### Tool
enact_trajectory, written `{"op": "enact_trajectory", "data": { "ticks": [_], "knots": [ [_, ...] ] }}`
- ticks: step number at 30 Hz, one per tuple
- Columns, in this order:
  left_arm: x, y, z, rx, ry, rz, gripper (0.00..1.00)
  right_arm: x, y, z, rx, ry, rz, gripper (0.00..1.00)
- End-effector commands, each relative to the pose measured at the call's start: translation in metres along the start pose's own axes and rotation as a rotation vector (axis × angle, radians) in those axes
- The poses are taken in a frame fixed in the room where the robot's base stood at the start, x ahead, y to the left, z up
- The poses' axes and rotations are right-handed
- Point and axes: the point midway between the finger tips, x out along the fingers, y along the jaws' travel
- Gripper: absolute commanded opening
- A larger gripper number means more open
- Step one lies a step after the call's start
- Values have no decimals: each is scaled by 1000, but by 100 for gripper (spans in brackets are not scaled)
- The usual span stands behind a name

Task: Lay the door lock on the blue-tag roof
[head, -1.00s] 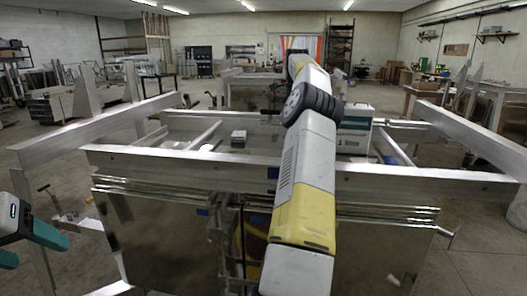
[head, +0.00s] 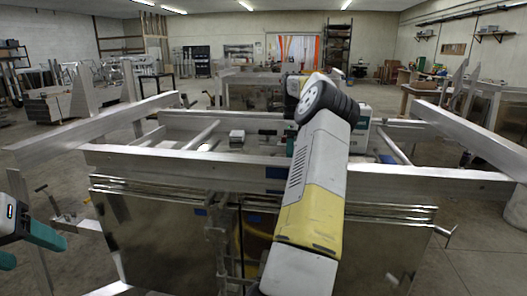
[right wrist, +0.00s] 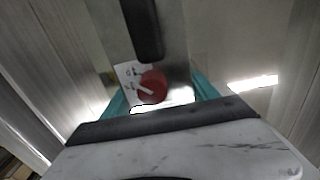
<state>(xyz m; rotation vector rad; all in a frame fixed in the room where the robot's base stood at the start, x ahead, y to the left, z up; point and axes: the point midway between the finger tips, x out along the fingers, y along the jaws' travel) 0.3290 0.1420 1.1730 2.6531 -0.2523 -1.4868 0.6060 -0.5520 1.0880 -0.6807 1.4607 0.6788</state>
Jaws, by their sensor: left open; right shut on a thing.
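The door lock (right wrist: 152,84) shows in the right wrist view as a metal plate with a black handle, a red round knob and a white label. My right gripper (right wrist: 160,96) is shut on it, with teal fingers on both sides. In the head view my right arm hides most of that gripper and the lock. I cannot tell which marks the roof. My left gripper (head: 32,240) is open and empty at the left edge.
The aluminium trailer frame (head: 180,160) with raised side beams spans the front. A small grey box (head: 237,135) lies inside the frame.

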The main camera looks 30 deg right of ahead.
Motion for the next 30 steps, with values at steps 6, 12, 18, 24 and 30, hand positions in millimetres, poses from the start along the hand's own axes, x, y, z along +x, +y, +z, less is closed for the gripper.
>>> {"op": "enact_trajectory", "data": {
  "ticks": [6,12,18,24,30],
  "knots": [
    [0,0,0,0,0,0,62,1,0,0,0,0,0,90],
    [0,0,0,0,0,0,62,1,0,0,0,0,0,90],
    [0,0,0,0,0,0,62,-11,-1,0,0,1,-2,90],
    [0,0,0,0,0,0,62,-46,-1,1,1,0,-3,90],
    [0,0,0,0,0,0,62,-69,-1,1,0,1,-1,90]
  ]
}}
